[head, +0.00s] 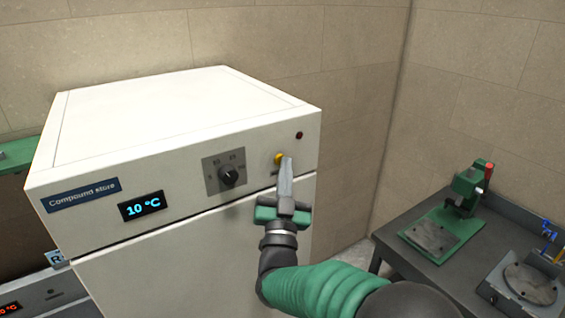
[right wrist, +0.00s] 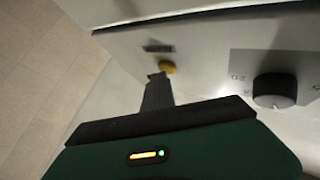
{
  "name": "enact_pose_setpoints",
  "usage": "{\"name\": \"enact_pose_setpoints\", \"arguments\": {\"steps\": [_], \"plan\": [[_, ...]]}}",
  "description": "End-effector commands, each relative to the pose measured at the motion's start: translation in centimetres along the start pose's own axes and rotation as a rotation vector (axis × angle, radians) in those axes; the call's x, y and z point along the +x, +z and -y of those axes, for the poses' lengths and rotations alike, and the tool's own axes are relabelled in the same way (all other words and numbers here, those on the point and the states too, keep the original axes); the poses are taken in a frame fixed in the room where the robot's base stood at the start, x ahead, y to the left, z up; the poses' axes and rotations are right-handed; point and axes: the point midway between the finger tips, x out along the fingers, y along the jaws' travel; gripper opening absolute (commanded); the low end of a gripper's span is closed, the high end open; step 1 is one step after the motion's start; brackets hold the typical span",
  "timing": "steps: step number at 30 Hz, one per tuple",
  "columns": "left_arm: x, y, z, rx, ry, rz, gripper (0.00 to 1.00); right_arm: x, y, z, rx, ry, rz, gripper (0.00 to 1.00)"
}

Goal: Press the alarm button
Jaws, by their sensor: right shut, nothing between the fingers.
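The yellow alarm button (head: 279,158) is on the upper right of the white cabinet's front panel. It also shows in the right wrist view (right wrist: 168,67), just beyond my fingertips. My right gripper (head: 287,160) is shut and empty, with its tips right by the button and partly covering it in the head view. In the right wrist view the gripper tips (right wrist: 157,77) appear at the button's edge; I cannot tell whether they touch it. My left gripper is not in view.
The white cabinet (head: 200,100) labelled "Compound store" has a dark knob (head: 229,174), a display (head: 142,205) reading 10 °C and a dark red lamp (head: 299,135). A dark table (head: 400,262) with a green press (head: 467,190) stands at right.

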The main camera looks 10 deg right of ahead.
Motion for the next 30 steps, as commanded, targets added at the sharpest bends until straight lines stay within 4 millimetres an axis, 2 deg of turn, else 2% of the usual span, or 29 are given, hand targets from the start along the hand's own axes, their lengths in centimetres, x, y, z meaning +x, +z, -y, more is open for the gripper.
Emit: {"name": "enact_pose_setpoints", "arguments": {"steps": [9, 20, 30], "plan": [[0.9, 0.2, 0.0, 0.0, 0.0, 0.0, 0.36, -1.4, -0.8, -1.0, 0.0, -0.001, 0.001, 0.0], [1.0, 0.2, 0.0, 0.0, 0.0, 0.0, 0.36, -1.6, -1.1, -1.1, 0.001, 0.0, 0.0, 0.0], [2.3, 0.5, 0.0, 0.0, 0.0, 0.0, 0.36, -4.0, -2.7, -2.8, 0.001, 0.0, -0.001, 0.0]]}}
